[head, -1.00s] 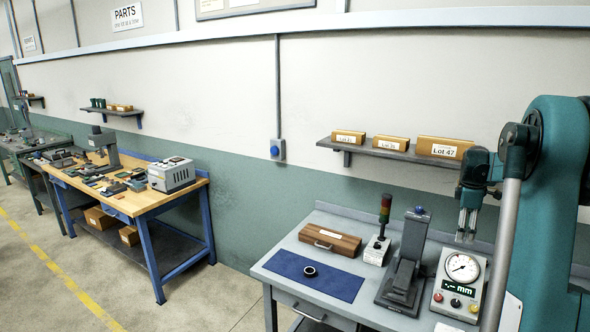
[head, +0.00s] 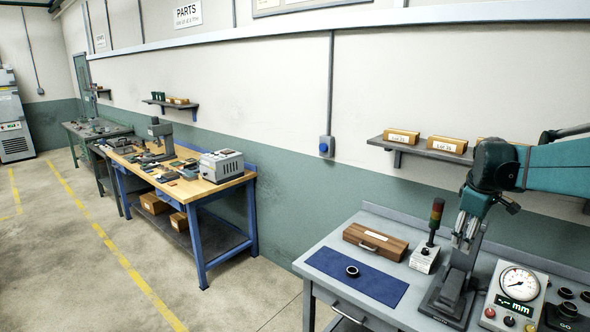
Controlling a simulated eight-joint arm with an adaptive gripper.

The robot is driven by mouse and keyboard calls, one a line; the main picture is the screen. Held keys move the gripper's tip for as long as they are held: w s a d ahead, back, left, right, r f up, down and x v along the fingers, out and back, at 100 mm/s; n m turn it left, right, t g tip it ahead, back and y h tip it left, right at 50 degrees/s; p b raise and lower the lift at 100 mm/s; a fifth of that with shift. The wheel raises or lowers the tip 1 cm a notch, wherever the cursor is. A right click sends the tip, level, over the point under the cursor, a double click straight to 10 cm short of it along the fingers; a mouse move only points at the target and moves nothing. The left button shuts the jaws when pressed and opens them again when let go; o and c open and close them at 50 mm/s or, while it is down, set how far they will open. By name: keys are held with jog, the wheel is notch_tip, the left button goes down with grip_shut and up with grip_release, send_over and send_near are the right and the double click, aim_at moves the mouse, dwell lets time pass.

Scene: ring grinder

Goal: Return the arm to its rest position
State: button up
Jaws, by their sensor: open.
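My gripper (head: 466,232) hangs at the right of the head view, fingers pointing down. It is open, with nothing seen between its fingers. It appears in front of the upper part of the grey press-like stand (head: 446,296) and hides much of it. My teal arm reaches in from the right edge. A dark ring (head: 352,271) lies on the blue mat (head: 322,260) on the grey bench (head: 388,309), well left of my gripper.
A wooden case (head: 375,241), a signal light (head: 433,222) and a dial gauge box (head: 517,289) stand on the bench. Dark rings (head: 565,293) lie at the right edge. A shelf (head: 425,150) with lot boxes is on the wall. A wooden workbench (head: 203,187) stands left.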

jog(key=s+a+m+t+b, duration=0.1)
jog(key=s+a, duration=0.4)
jog(key=a, duration=0.7)
jog(key=s+a+f+m+t+y+b, duration=0.1)
jog(key=s+a+f+m, duration=0.1)
jog(key=s+a+f, duration=0.4)
jog(key=s+a+f+m+t+y+b, duration=0.1)
jog(key=s+a+f, duration=0.5)
jog(key=s+a, duration=1)
jog(key=a+m+t+b, duration=0.1)
jog(key=a+m, duration=0.1)
jog(key=a, duration=0.1)
jog(key=shift+f+b, duration=0.15)
jog(key=shift+b, duration=0.15)
